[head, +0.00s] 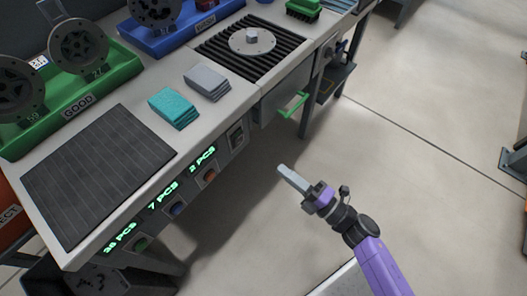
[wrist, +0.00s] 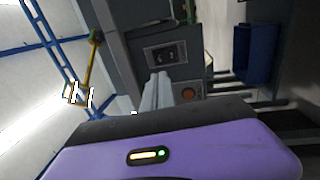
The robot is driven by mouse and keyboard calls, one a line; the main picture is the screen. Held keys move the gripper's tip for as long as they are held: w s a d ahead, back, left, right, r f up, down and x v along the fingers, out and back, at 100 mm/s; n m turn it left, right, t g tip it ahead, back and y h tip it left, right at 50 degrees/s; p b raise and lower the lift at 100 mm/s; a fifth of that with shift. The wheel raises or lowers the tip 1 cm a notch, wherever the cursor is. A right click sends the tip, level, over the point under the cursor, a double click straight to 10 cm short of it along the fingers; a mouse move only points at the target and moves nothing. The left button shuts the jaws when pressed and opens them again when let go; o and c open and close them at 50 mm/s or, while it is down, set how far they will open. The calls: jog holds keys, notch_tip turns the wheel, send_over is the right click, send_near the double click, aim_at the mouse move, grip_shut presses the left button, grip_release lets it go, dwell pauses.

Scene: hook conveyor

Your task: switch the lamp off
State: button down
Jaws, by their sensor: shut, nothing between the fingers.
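A dark rocker switch (head: 236,135) sits on the bench's front panel, right of the "2 PCS" display. In the wrist view a switch plate (wrist: 165,54) with a black rocker shows just beyond my fingers. I cannot tell which way the rocker is pressed. My gripper (head: 284,171) is shut and empty, in free air in front of the panel and to the right of the switch. Its pale fingers (wrist: 155,92) point toward the panel in the wrist view, apart from the switch as far as I can see. I cannot pick out the lamp itself.
An orange button (head: 210,175) sits left of the switch, with other buttons and green displays further left. A green handle (head: 293,104) sticks out from a drawer to the right. The bench top (head: 222,118) holds sponges and a dark mat. The floor right of the bench is clear.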

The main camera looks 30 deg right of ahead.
aim_at(240, 136)
jog(key=x, duration=1.3)
jog(key=shift+w, duration=0.3)
jog(key=shift+r, duration=0.1)
jog(key=p, duration=0.1)
jog(key=r+p, duration=0.1)
jog(key=p, duration=0.1)
jog(key=shift+w+a+g+p, duration=0.15)
jog(key=shift+w+g+p, duration=0.15)
jog(key=shift+g, duration=0.1)
jog(key=shift+f, duration=0.3)
jog(key=shift+s, duration=0.1)
